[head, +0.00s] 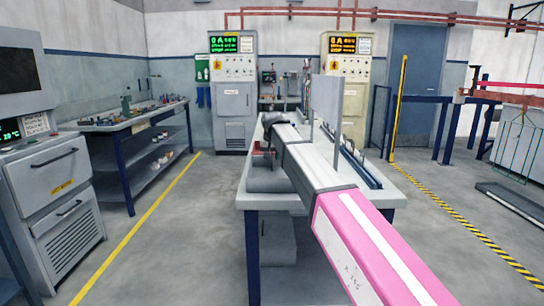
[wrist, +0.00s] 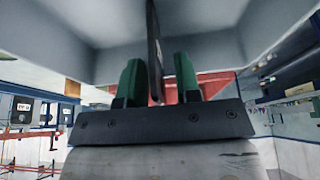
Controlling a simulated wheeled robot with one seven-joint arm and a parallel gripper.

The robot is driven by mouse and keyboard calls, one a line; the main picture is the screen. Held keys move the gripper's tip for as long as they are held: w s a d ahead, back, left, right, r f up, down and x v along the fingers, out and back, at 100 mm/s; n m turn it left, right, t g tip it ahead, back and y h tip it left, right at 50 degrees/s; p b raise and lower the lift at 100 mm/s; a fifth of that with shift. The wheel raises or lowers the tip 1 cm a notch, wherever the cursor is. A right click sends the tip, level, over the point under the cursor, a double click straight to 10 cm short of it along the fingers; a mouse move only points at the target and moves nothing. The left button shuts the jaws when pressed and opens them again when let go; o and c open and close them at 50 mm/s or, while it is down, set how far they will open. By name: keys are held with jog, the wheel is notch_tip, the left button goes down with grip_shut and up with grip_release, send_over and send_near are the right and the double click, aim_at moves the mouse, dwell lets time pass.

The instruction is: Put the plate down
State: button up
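In the wrist view, a thin dark plate (wrist: 154,45) is seen nearly edge-on. Its lower end lies between the two green fingers of my gripper (wrist: 158,85). Red background shows in the gap between the plate and the right finger, so the fingers stand apart around the plate. The left finger is very close to it, and I cannot tell whether they touch. In the head view a flat grey panel (head: 326,98) stands upright beyond my arm, above the table. I cannot tell whether it is the same plate. My gripper's fingers are hidden there.
The grey worktable (head: 385,188) lies under my arm, with a dark long rack (head: 360,163) along its right side. A bench (head: 130,118) with small parts stands left. Two control cabinets (head: 233,95) (head: 346,90) stand behind. The floor left of the table is clear.

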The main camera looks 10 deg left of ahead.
jog(key=shift+r, duration=0.1)
jog(key=v, duration=1.2)
